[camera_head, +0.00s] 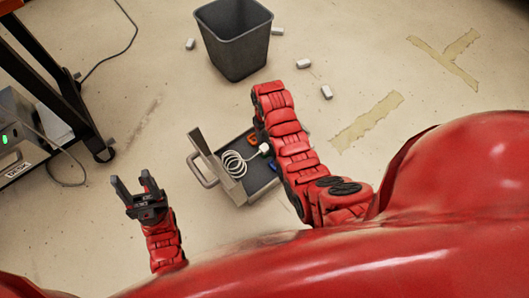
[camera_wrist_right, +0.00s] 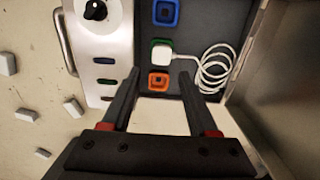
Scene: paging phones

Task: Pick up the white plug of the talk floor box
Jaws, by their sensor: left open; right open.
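The floor box (camera_head: 262,178) is an open dark grey case on the floor, with a pale upright lid or panel and a handle at its left. Its white plug (camera_wrist_right: 220,54) lies inside on the dark panel, with a white coiled cable (camera_wrist_right: 213,72); the plug also shows in the head view (camera_head: 264,148). My right gripper (camera_wrist_right: 158,84) is open and empty above the box. My left gripper (camera_head: 136,184) is open and empty, left of the box.
A metal device (camera_head: 18,135) and a black-legged table stand at left. Floor between is clear.

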